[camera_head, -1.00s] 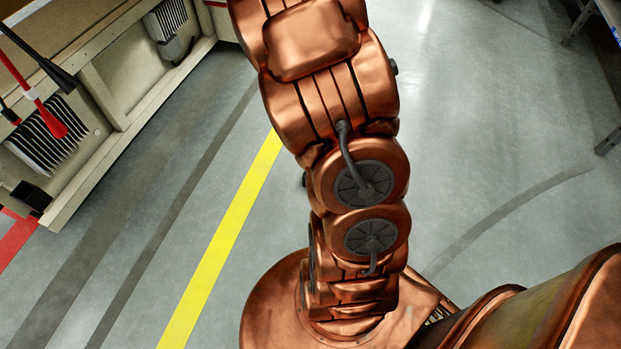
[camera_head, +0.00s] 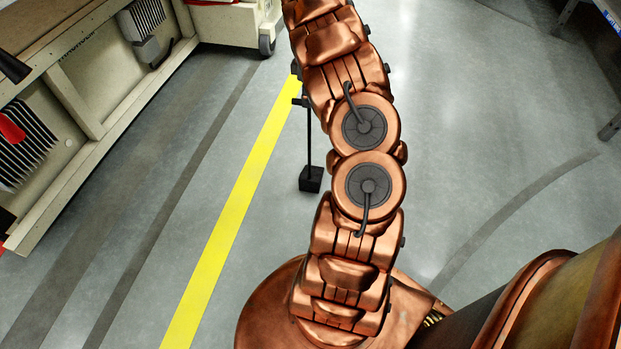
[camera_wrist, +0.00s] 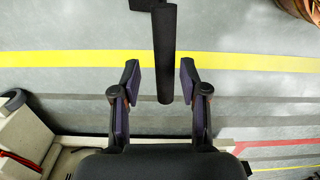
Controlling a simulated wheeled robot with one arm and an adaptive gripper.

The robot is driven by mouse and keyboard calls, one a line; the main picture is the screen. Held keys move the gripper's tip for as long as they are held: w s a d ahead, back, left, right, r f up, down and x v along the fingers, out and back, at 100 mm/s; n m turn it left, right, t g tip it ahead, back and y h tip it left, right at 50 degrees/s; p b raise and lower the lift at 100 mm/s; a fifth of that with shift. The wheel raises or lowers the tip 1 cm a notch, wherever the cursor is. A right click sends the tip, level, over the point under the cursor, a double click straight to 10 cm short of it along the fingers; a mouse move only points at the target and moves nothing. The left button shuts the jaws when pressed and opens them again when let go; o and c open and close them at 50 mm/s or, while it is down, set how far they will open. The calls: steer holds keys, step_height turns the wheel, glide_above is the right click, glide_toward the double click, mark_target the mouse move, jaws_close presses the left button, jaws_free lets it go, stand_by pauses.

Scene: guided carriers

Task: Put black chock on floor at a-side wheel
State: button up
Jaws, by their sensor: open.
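The black chock (camera_head: 310,180) is a small dark block with a long thin upright handle. In the head view it shows just left of my arm, right of the yellow line, and appears to stand on the floor. In the wrist view its thick black handle (camera_wrist: 166,35) passes between the fingers of my gripper (camera_wrist: 160,82), with gaps on both sides; the block is cut off at the top edge. My gripper is open around the handle. In the head view my arm hides most of the gripper. A caster wheel (camera_head: 267,45) shows under a beige carrier; I cannot tell which side it is.
The beige carrier (camera_head: 92,95) fills the upper left, with finned grey units on its side. A yellow line (camera_head: 225,225) runs along the floor beside it. Grey floor is open at right, with a rack leg (camera_head: 610,127) at the far right edge.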

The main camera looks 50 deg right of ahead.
step_height(320, 180, down, 7)
steer(key=b, duration=0.2)
steer(key=shift+s, duration=0.35)
steer(key=shift+a, duration=0.1)
jaws_close()
stand_by(0.5)
